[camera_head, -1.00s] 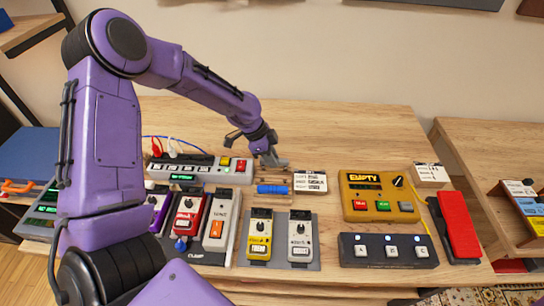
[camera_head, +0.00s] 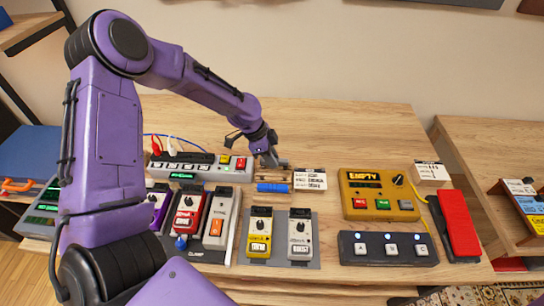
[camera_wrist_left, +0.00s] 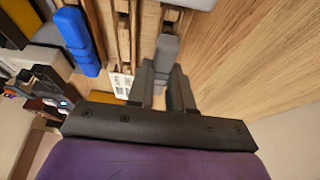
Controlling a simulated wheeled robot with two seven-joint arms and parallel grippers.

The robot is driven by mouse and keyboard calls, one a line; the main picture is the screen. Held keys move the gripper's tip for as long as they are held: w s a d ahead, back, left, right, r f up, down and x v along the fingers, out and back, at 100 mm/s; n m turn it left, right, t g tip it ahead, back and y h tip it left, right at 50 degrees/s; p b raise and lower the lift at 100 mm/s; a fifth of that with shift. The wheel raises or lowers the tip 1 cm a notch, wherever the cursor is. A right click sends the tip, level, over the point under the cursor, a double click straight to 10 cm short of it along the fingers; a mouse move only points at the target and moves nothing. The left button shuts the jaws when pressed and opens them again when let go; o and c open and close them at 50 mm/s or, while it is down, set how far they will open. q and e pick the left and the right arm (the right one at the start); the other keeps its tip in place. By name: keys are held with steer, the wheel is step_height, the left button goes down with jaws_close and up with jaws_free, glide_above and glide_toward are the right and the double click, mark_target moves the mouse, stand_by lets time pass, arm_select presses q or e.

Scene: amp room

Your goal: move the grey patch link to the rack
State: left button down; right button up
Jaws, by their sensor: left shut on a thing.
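My left gripper (camera_head: 271,162) is at the back edge of the small wooden rack (camera_head: 282,179). It is shut on the grey patch link (camera_wrist_left: 166,52), whose grey end sticks out past the fingers in the left wrist view. There the link is at or just over the rack's wooden slats (camera_wrist_left: 124,32); I cannot tell whether it touches them. A blue patch link (camera_head: 272,188) lies across the front of the rack, and it also shows in the left wrist view (camera_wrist_left: 80,38). My right gripper is not in view.
A grey power strip (camera_head: 210,170) with red and white plugs stands left of the rack. Several pedals, including a yellow one (camera_head: 259,235), stand in front. A yellow "EMPTY" box (camera_head: 381,196) is further right. Bare table lies behind.

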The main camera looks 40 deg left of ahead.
arm_select(q)
steer(key=shift+f, duration=0.35)
stand_by(0.3)
steer(key=shift+f, duration=0.2)
stand_by(0.7)
steer(key=c, duration=0.5)
jaws_free()
steer(key=shift+f, duration=0.1)
steer(key=shift+c, duration=0.2)
